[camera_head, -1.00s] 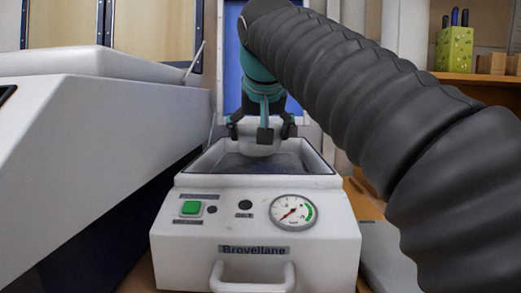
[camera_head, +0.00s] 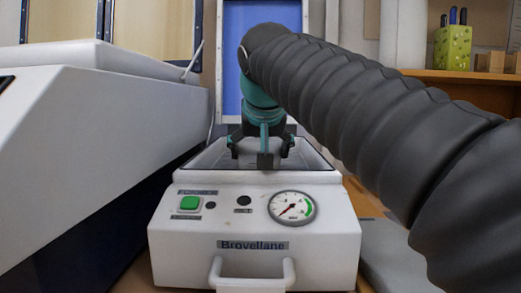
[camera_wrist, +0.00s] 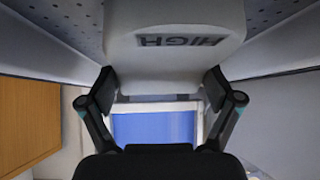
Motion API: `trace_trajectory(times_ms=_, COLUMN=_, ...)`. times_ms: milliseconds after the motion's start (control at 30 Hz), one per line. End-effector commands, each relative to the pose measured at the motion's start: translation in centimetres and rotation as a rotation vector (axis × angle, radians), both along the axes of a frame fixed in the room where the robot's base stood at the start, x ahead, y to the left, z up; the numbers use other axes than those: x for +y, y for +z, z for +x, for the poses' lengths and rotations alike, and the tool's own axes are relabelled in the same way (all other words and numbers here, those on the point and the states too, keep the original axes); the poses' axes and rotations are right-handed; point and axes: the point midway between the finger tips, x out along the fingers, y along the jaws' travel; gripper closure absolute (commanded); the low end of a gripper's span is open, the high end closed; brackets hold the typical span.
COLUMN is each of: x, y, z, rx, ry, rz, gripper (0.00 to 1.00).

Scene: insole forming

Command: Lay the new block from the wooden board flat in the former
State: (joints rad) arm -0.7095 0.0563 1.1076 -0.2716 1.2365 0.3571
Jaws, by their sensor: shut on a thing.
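The former is a white machine (camera_head: 330,225) marked "Brovellane", with a green button, a gauge and an open recess on top. My gripper (camera_head: 261,150) points down into that recess, behind the front rim. In the wrist view my gripper (camera_wrist: 160,88) is shut on a white block (camera_wrist: 175,65) marked "HIGH", with one finger on each side. The block's far end reaches toward a grey dotted surface at the top of that view; I cannot tell whether they touch. The wooden board is not clearly identifiable.
A large white machine (camera_head: 100,140) stands close at the left. A shelf (camera_head: 480,77) at the upper right holds a green pen holder (camera_head: 453,48) and small wooden blocks. A blue panel (camera_head: 236,75) stands behind the former. A wooden surface (camera_wrist: 28,125) shows in the wrist view.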

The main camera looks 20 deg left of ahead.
Motion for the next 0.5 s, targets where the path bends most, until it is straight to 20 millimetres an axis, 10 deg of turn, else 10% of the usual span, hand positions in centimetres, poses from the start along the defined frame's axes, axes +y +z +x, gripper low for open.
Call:
trace_trajectory(times_ms=300, x=-0.03, y=-0.40, z=-0.01, rx=-0.003, ry=0.001, rz=0.002, gripper=0.67)
trace_trajectory(times_ms=333, x=0.00, y=-0.53, z=-0.01, rx=0.000, ry=0.000, rz=0.000, gripper=0.03)
trace_trajectory(times_ms=500, x=0.00, y=-0.52, z=0.00, rx=0.000, ry=0.000, rz=0.000, gripper=0.00)
